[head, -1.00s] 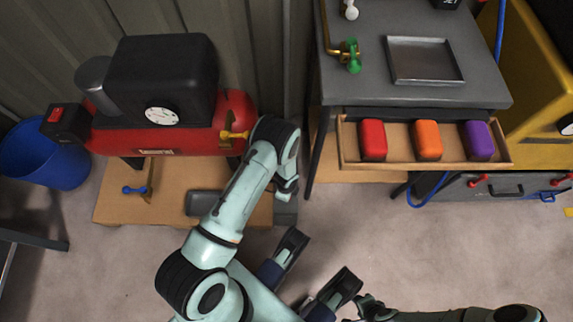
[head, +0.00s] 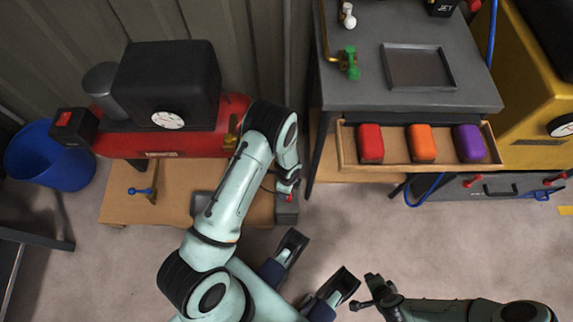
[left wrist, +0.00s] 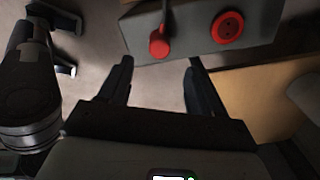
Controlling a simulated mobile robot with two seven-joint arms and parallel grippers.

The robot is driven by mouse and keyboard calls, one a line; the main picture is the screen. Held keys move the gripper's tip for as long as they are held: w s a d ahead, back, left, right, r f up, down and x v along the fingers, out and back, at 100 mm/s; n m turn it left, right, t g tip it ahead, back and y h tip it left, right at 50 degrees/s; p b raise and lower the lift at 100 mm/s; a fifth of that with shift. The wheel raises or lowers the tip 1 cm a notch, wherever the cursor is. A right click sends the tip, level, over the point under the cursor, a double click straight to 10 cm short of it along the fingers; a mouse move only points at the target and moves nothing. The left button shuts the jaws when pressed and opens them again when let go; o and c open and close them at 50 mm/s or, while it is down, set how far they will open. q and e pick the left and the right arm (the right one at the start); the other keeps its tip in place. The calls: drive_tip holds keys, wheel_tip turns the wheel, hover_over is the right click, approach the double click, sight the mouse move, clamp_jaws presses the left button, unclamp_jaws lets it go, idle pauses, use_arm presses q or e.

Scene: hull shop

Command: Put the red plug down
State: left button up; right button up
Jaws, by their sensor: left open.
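A red plug (left wrist: 158,46) with a dark cord shows in the left wrist view, against the edge of a grey box (left wrist: 193,18). A round red socket (left wrist: 228,27) is on the same box, to the plug's right. My left gripper (left wrist: 159,64) is open, with the plug just beyond and between its fingertips, apparently apart from them. In the head view my left gripper (head: 287,184) is over the box (head: 286,213), with a small red spot below it; the wrist hides most of this. My right gripper (head: 364,292) is open and empty, low in the head view.
A drawer (head: 346,158) holds red, orange and purple blocks under a grey bench (head: 425,98) with a metal tray. A red compressor (head: 160,142) stands left, beside a blue bin (head: 50,157). A cardboard sheet (head: 165,200) lies below the compressor.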

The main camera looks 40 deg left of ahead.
use_arm(q)
drive_tip(key=s+d+r+n+t+h, duration=0.2)
drive_tip(key=s+d+n, duration=0.5)
drive_tip(key=n, duration=1.2)
drive_tip(key=shift+s+d+r+t+p, duration=0.3)
drive_tip(key=shift+s+r+t, duration=0.2)
drive_tip(key=shift+s+r, duration=0.35)
use_arm(e)
drive_tip(key=shift+s+a+r, duration=0.1)
drive_tip(key=shift+a+r, duration=0.2)
drive_tip(key=shift+r, duration=0.35)
use_arm(q)
drive_tip(key=shift+s+f, duration=0.1)
